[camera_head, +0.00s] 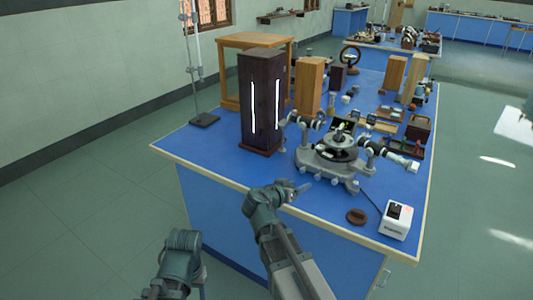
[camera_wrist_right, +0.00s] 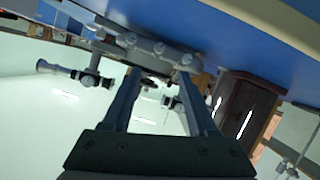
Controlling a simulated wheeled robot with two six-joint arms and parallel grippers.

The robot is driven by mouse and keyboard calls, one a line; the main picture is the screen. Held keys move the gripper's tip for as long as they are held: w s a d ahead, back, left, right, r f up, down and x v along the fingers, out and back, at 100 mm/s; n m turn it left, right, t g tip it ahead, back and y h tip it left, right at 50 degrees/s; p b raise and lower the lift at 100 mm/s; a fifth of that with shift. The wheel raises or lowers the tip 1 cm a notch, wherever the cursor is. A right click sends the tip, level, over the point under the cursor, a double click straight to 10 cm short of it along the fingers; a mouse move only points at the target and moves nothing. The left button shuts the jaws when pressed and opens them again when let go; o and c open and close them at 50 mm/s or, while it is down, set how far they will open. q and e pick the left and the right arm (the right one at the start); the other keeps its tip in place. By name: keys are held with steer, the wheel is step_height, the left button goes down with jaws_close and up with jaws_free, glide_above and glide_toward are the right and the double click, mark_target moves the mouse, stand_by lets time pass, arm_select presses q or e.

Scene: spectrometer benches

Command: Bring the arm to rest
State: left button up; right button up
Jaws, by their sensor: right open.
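My right gripper (camera_head: 299,187) is at the front edge of the blue bench, in front of the spectrometer (camera_head: 336,157). In the right wrist view my right gripper (camera_wrist_right: 158,75) has its two fingers apart with nothing held between them. The spectrometer (camera_wrist_right: 150,47) shows beyond the fingertips in that tilted view. The gripper looks apart from it, though the exact gap is hard to judge. Part of my left arm shows at the lower left of the head view; its gripper fingers do not show.
The blue bench (camera_head: 225,190) carries a tall dark lamp box (camera_head: 262,100) with bright slits, left of the spectrometer. A white box (camera_head: 396,220) and a brown round piece (camera_head: 356,216) lie near the right front. A stand (camera_head: 204,119) is at the left. Floor at left is clear.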

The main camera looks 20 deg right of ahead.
steer(key=s+a+f+n+g+y, duration=0.45)
steer(key=s+a+f+n, duration=0.2)
steer(key=s+a, duration=0.5)
steer(key=s+a+f+n+g+y, duration=0.3)
steer(key=s+a+f+n+y, duration=0.35)
steer(key=a, duration=0.75)
arm_select(q)
step_height(320, 180, up, 12)
steer(key=p, duration=1.2)
steer(key=shift+r, duration=0.25)
arm_select(e)
step_height(320, 180, up, 12)
steer(key=s+m+h, duration=0.1)
steer(key=shift+s, duration=0.15)
steer(key=shift+a+f, duration=0.1)
steer(key=shift+f, duration=0.05)
arm_select(q)
steer(key=shift+c, duration=0.7)
arm_select(e)
steer(key=shift+c, duration=0.7)
arm_select(q)
steer(key=shift+d, duration=0.1)
